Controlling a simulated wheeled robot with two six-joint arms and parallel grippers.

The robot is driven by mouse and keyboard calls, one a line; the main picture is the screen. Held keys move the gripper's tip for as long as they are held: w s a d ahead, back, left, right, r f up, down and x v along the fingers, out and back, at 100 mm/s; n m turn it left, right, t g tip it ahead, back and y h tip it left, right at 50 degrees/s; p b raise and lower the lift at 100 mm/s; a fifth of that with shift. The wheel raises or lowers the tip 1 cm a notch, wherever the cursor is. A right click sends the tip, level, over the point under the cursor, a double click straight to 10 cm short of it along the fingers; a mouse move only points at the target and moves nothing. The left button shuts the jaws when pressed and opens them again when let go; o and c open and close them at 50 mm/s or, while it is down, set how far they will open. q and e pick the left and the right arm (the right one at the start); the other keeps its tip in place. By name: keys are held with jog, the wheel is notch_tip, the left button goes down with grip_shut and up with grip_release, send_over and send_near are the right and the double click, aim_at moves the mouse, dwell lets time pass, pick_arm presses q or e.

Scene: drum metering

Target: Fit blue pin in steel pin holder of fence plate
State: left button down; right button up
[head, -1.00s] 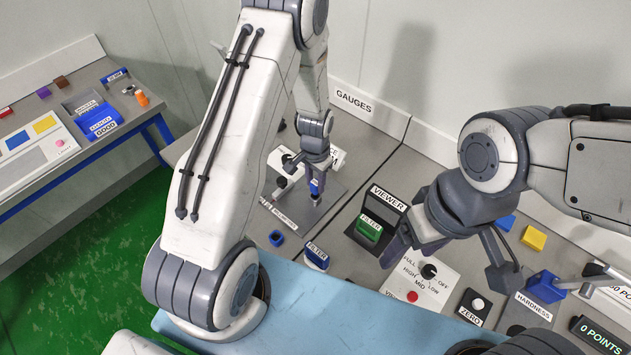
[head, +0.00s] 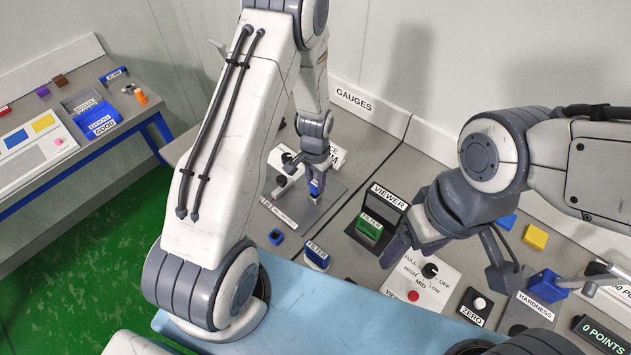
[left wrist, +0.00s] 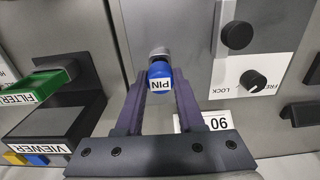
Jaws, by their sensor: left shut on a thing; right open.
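My left gripper (head: 316,178) is shut on the blue pin (left wrist: 161,77), which carries a PIN label in the left wrist view. The pin is at the steel pin holder (left wrist: 159,53), a small grey piece just beyond it on the grey fence plate (left wrist: 190,35). The pin and holder look in line and touching; how deep the pin sits is hidden. In the head view the pin (head: 315,185) is a small blue patch under the fingers. My right gripper (head: 447,262) is open and empty, above the bench to the right.
A viewer (head: 376,213) with a green filter (head: 369,228) stands right of the plate. A blue filter (head: 316,256) and a small blue ring-like part (head: 276,237) lie in front. A lock knob (left wrist: 252,80) is on a white panel beside the holder.

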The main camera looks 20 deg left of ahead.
aim_at(316, 183)
pick_arm(q)
jog(key=shift+f+b, duration=0.9)
jog(key=shift+f, duration=0.3)
jog(key=shift+c, duration=2.2)
grip_release()
jog(key=shift+r, duration=0.1)
notch_tip(316, 183, up, 9)
jog(key=shift+r+b, duration=0.1)
jog(key=shift+b, duration=1.05)
jog(key=shift+r, duration=0.55)
